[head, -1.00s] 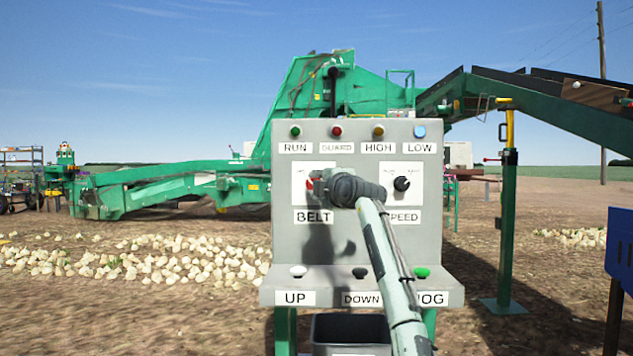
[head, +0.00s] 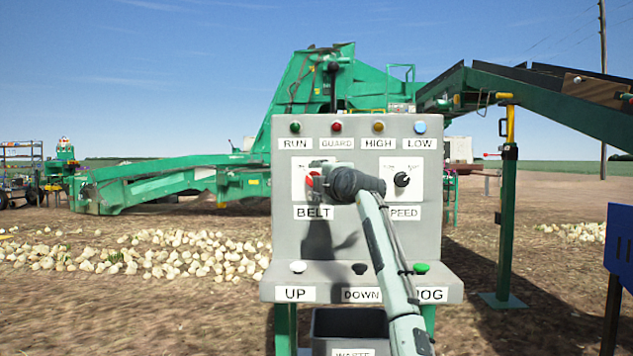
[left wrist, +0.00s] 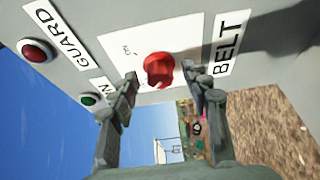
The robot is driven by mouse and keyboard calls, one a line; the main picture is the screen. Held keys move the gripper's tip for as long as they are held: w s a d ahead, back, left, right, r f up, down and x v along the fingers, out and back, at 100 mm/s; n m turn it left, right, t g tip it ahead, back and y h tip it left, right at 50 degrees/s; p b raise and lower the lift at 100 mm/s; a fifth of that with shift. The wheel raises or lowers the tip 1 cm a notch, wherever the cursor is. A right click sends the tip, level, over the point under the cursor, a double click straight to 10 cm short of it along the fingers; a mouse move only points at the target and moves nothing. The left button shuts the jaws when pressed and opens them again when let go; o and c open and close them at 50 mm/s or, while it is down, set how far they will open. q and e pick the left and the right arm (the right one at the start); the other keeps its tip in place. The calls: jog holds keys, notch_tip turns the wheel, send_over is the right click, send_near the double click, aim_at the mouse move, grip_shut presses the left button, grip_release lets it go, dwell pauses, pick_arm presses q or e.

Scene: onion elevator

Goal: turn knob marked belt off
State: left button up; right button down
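The red belt knob (head: 311,180) sits on a white plate above the BELT label (head: 313,213) on a grey control panel (head: 284,240). In the left wrist view the red knob (left wrist: 159,70) stands between the two fingers of my left gripper (left wrist: 161,83). The fingers are open, with a gap seen on each side of the knob. Small lettering on the plate is partly hidden, and I cannot tell the knob's setting. In the head view my left gripper (head: 326,184) covers the knob's right side. My right gripper is not in view.
A black speed knob (head: 402,180) is just right of my gripper. Indicator lamps line the panel's top, and UP (head: 298,267), DOWN and JOG (head: 421,268) buttons sit on the lower ledge. A waste bin (head: 350,325) is below. Green machinery stands behind.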

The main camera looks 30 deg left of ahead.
pick_arm(q)
jog(key=shift+d, duration=0.1)
jog(key=v, duration=1.2)
